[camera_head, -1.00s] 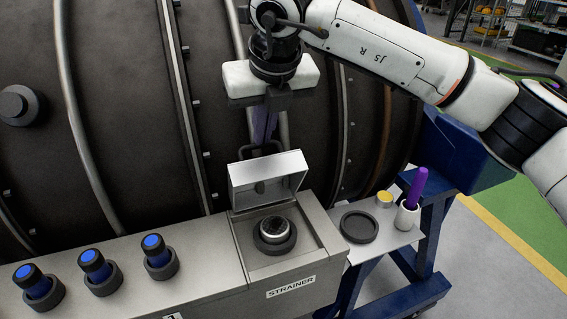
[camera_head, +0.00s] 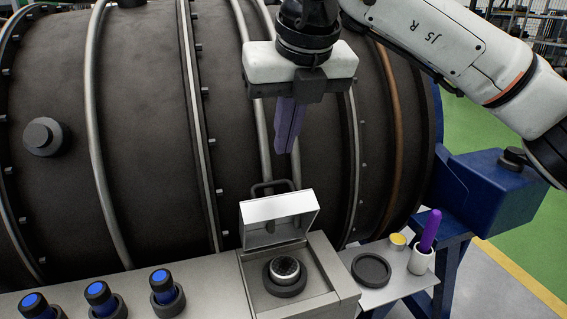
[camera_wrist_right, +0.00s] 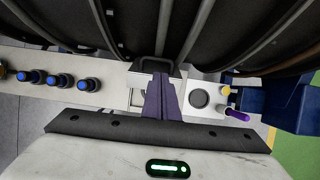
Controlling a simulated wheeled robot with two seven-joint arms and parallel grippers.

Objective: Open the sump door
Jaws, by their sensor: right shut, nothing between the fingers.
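The sump door (camera_head: 278,214) is a pale metal lid with a dark handle (camera_head: 270,188) on top. It stands raised at the back of its square opening, and a dark round strainer (camera_head: 285,270) shows inside the box below. My right gripper (camera_head: 286,150) points down above and behind the door, its purple fingers shut and empty, apart from the handle. In the right wrist view the shut fingers (camera_wrist_right: 161,95) point toward the dark handle (camera_wrist_right: 158,66) and cover part of the box. My left gripper is not in view.
Several blue-topped plugs (camera_head: 101,296) stand along the bench at left. A side shelf at right holds a dark round dish (camera_head: 371,271), a yellow-topped tin (camera_head: 397,242) and a white cup (camera_head: 421,261) with a purple stick. The large dark engine casing (camera_head: 150,130) rises behind.

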